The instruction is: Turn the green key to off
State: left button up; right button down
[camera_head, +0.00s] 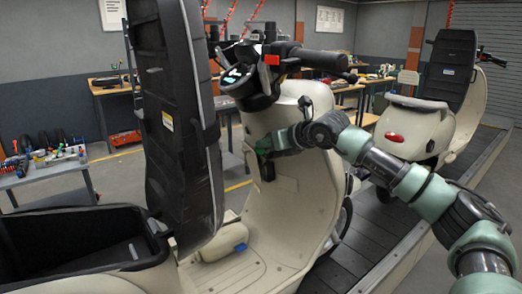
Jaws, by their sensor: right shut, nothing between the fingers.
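A cream scooter (285,190) stands in front of me with its seat (170,110) tipped up. On the inner side of its front shield is a small dark lock panel (267,171). A small green piece that looks like the green key (263,146) shows just above the panel, at the tip of my right gripper (274,145). The right gripper is shut and reaches in from the right, close to the key. I cannot tell whether it touches the key, and the key's angle is too small to read. My left gripper is not in view.
The handlebar (315,60) and dash (240,78) lie above the gripper. The upright seat stands left of it. The open under-seat bin (80,250) is at lower left. A second scooter (415,125) stands behind on the slat conveyor (365,240). A tool cart (45,170) is at left.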

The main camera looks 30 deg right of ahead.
jog(key=shift+s+a+f+b, duration=0.15)
jog(key=shift+f+b, duration=0.1)
jog(key=shift+f, duration=0.2)
jog(key=shift+w+a+f+b, duration=0.1)
jog(key=shift+f+b, duration=0.1)
jog(key=shift+f, duration=0.25)
dwell(0.6)
jog(key=shift+s, duration=0.25)
jog(key=r+b+v, duration=0.1)
jog(key=b+v, duration=0.1)
jog(key=v, duration=0.6)
jog(key=shift+w+d+r, duration=0.25)
jog(key=shift+w+d, duration=0.05)
dwell(0.4)
dwell(0.5)
